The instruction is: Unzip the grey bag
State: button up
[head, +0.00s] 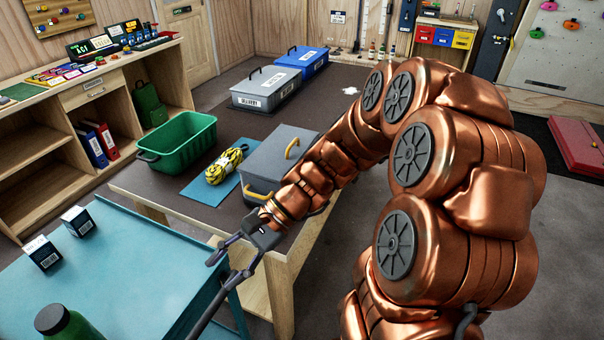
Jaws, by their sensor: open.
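A grey, box-shaped item with yellow handles (268,155) stands on the wooden table in the head view. It looks like the grey bag. My arm covers its right and lower front parts. I cannot make out a zip or whether it is open. My gripper (221,272) is open and appears empty. It is in front of the grey item, lower left of it in the picture, near the right edge of the blue table, with its fingers pointing left.
A green crate (178,143) and a yellow rope coil on a blue mat (212,191) are on the wooden table. Small boxes (78,222) and a green bottle (68,324) stand on the blue table (140,285). Grey and blue bins (302,62) sit behind.

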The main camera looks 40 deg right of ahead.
jog(key=w+d+m+t+y, duration=0.2)
jog(key=w+d+m+t, duration=0.35)
jog(key=w+d, duration=0.2)
jog(key=w+d+f+m+t+h, duration=0.2)
jog(key=d+m+t, duration=0.3)
jog(key=d, duration=0.4)
jog(key=w+d+f+m+t+h, duration=0.2)
jog(key=d+m, duration=0.4)
jog(key=d, duration=0.3)
jog(key=w+d+f+m+t+h, duration=0.2)
jog(key=d+m+t+h, duration=0.15)
jog(key=d+m, duration=0.35)
jog(key=shift+n+y, duration=0.45)
jog(key=shift+n, duration=0.2)
jog(key=shift+w+d+p+x, duration=0.15)
jog(key=shift+p+x, duration=0.25)
jog(key=shift+x, duration=0.8)
jog(key=shift+d+p+x, duration=0.25)
jog(key=shift+p+x, duration=0.2)
jog(key=shift+x, duration=0.7)
jog(key=shift+w+d+p+x, duration=0.15)
jog(key=shift+p+x, duration=0.25)
jog(key=shift+x, duration=0.8)
jog(key=shift+r, duration=0.2)
grip_shut()
jog(key=shift+d, duration=0.1)
